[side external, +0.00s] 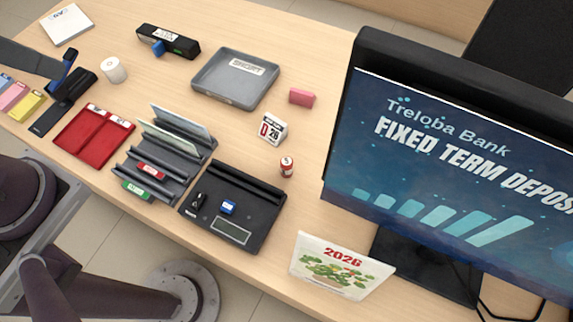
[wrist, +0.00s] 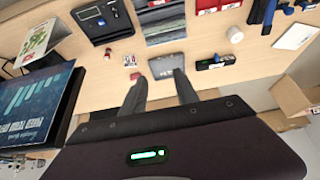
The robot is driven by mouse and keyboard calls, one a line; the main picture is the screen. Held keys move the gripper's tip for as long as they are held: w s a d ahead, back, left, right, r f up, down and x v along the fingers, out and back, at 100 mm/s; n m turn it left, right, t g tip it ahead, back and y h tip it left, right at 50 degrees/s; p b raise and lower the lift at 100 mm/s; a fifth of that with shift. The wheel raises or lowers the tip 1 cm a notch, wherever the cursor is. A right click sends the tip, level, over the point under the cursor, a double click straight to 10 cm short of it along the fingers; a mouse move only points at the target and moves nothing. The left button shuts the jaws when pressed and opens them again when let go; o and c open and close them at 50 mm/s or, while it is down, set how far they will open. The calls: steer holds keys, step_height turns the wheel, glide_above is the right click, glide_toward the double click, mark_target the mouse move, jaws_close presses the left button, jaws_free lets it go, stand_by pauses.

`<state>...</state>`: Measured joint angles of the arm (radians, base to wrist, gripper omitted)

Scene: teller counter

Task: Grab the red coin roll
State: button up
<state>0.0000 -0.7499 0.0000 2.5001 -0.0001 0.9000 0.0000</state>
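The red coin roll (side external: 287,166) is a small upright cylinder with a red and white wrap. It stands on the wooden counter just right of the black tray device in the side external view. In the wrist view it appears as a tiny red shape (wrist: 108,53), left of and beyond my fingers. My gripper (wrist: 160,76) shows in the wrist view with its two dark fingers spread apart and nothing visible between them. It is away from the roll.
A day-block calendar (side external: 273,128) and pink block (side external: 302,97) stand behind the roll. A grey tray (side external: 197,83), slotted rack (side external: 181,186), black device (side external: 266,222), 2026 calendar (side external: 340,266) and large monitor (side external: 440,150) surround it. Counter is clear directly around the roll.

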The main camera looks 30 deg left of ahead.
steer(key=shift+o, duration=1.4)
